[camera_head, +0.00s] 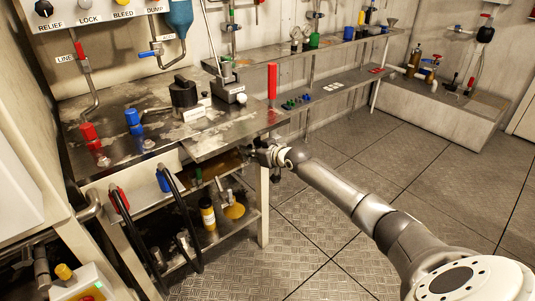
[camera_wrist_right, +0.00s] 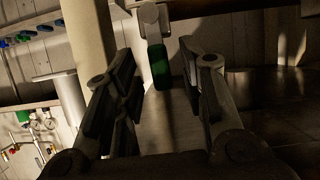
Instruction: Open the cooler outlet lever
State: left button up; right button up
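My right gripper (camera_head: 262,156) is at the front right corner of the metal workbench, just below the top's edge. In the right wrist view the right gripper (camera_wrist_right: 165,95) is open, with no object held. A green-gripped handle (camera_wrist_right: 160,65) hangs from a metal fitting (camera_wrist_right: 151,18) beyond the fingers, seen in the gap between them. No label names the cooler outlet lever, so I cannot tell whether this handle is it. A red upright lever (camera_head: 272,80) stands above the bench's right corner in the head view. My left gripper is not in view.
The workbench (camera_head: 215,140) carries red (camera_head: 89,134) and blue (camera_head: 133,119) knobs and a black-topped device (camera_head: 184,92). Below are a lower shelf, two black curved hoses (camera_head: 183,215) and a yellow bottle (camera_head: 207,214). The floor (camera_head: 345,130) to the right is clear.

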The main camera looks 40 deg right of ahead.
jog(key=v, duration=0.9)
jog(key=shift+s, duration=0.35)
jog(key=shift+r, duration=0.1)
